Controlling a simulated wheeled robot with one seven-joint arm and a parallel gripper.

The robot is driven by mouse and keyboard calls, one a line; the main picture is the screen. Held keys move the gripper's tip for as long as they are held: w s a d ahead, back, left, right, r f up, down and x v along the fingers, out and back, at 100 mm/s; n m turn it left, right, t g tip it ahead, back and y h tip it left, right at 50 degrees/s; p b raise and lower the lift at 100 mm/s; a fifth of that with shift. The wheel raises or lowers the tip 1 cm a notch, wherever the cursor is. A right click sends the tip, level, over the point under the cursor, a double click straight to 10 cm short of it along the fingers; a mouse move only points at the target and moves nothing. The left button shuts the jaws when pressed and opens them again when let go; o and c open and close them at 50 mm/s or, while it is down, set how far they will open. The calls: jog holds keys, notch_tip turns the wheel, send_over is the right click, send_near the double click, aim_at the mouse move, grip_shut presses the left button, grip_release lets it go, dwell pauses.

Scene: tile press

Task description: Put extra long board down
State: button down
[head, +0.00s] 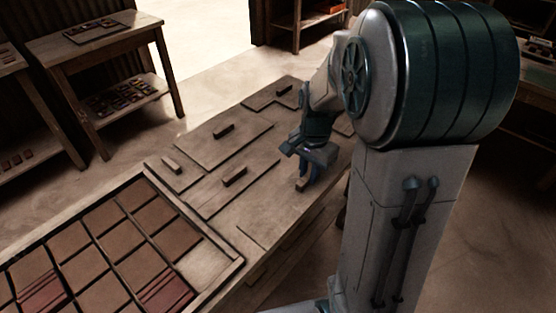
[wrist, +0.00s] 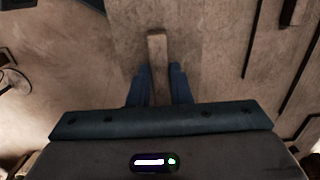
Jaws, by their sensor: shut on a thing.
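My gripper (head: 303,176) is low over the near right part of the wooden table, shut on the upright handle (head: 301,185) of a long, flat wooden board. In the wrist view, the handle (wrist: 157,45) stands between the two dark blue fingers (wrist: 160,85). The board (wrist: 185,40) spreads out under the handle as a plain brown surface. In the head view, the board (head: 265,225) runs along the table's near side, and its left end shows as a thin line. I cannot tell whether its underside touches the table. My arm and gripper hide part of it.
Several flat boards with bar handles lie beyond it, including a wide board (head: 205,140) and a board (head: 225,190) close alongside. A framed tray (head: 215,262) of brown and red tiles is at the left. A side table (head: 60,45) stands behind. Floor shows between them.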

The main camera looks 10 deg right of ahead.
jog(key=w+a+f, duration=0.1)
jog(key=w, duration=0.1)
jog(key=w+a+f, duration=0.2)
jog(key=w+a+f+p, duration=0.1)
jog(key=w+a+f, duration=0.1)
jog(key=w, duration=0.1)
jog(key=shift+w+f, duration=0.1)
jog(key=shift+f, duration=2.1)
jog(key=shift+f, duration=0.2)
jog(key=c, duration=1.3)
grip_release()
jog(key=shift+r, duration=0.15)
